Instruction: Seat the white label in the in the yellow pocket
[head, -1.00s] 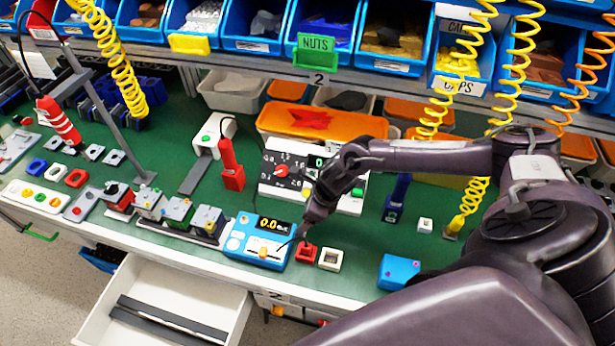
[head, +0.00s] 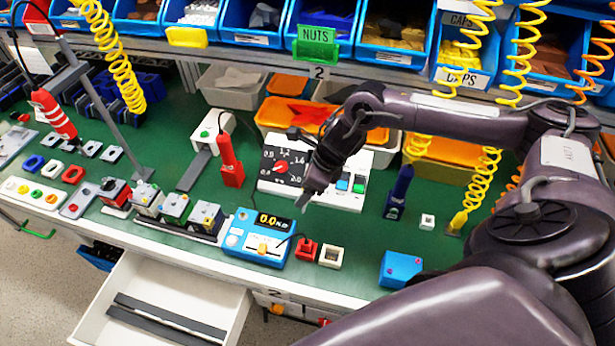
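An empty-looking yellow pocket (head: 187,37) hangs on the shelf edge at the upper left. My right gripper (head: 304,197) points down over the front of the white box with a black dial (head: 284,168), far from the yellow pocket. Its fingers are small and dark, and I cannot tell whether they are open or hold anything. My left gripper is out of view.
A green pocket (head: 316,42) reading NUTS hangs on the shelf. A blue device (head: 258,238), red and white square pieces and a blue block (head: 399,269) stand along the bench front. Coiled yellow hoses hang at right.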

